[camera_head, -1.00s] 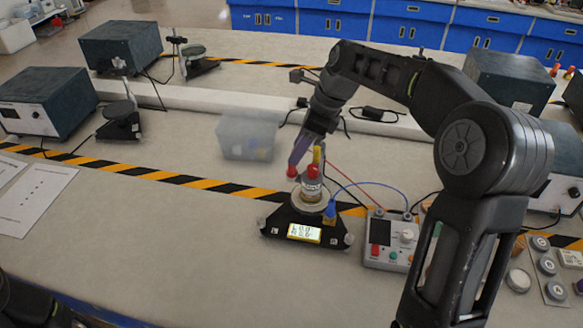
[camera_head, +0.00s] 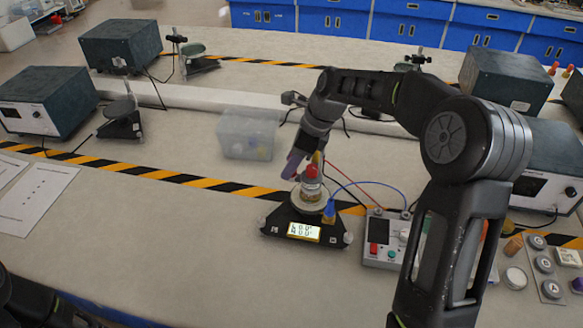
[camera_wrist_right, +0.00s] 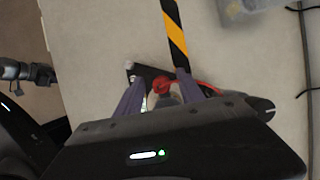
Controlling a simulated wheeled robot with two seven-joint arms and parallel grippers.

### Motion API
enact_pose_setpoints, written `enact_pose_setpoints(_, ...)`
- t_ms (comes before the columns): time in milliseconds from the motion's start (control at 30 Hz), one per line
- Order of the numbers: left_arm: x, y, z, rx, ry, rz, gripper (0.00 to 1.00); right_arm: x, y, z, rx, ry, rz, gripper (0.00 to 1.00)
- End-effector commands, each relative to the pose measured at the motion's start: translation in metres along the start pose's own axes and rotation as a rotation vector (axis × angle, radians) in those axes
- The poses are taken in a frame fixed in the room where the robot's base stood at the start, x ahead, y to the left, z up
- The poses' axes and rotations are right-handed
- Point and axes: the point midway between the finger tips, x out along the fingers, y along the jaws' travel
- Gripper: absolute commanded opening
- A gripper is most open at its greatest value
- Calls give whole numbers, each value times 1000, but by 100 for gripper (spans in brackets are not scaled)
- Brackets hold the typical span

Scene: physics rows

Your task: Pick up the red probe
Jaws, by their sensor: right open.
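The red probe (camera_head: 311,171) shows its red top above a small round vessel on a black triangular stand (camera_head: 270,222) with a lit display. A red lead (camera_head: 352,182) runs to a grey control box. In the right wrist view, the red probe (camera_wrist_right: 161,85) sits between the two purple fingers, with space on each side. My right gripper (camera_head: 302,163) is open, reaching down at the stand; its fingers partly cover the probe's surroundings. A yellow piece stands beside the probe. My left gripper is out of view.
The grey control box (camera_head: 380,252) and a blue plug (camera_head: 329,212) with its blue lead are close on the right. A clear bin (camera_head: 246,135) stands behind on the left. Bench space left of the stand is free.

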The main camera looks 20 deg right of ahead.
Motion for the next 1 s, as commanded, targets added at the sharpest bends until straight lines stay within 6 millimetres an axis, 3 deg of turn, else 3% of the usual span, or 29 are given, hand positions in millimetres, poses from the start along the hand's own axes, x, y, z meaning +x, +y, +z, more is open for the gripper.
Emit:
enact_pose_setpoints(367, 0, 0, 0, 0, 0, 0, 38, 0, 0, 0, 0, 0, -1, 45)
enact_pose_setpoints(900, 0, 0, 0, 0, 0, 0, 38, 0, 0, 0, 0, 0, -1, 1)
enact_pose_setpoints(1000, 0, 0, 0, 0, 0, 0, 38, 0, 0, 0, 0, 0, -1, 0)
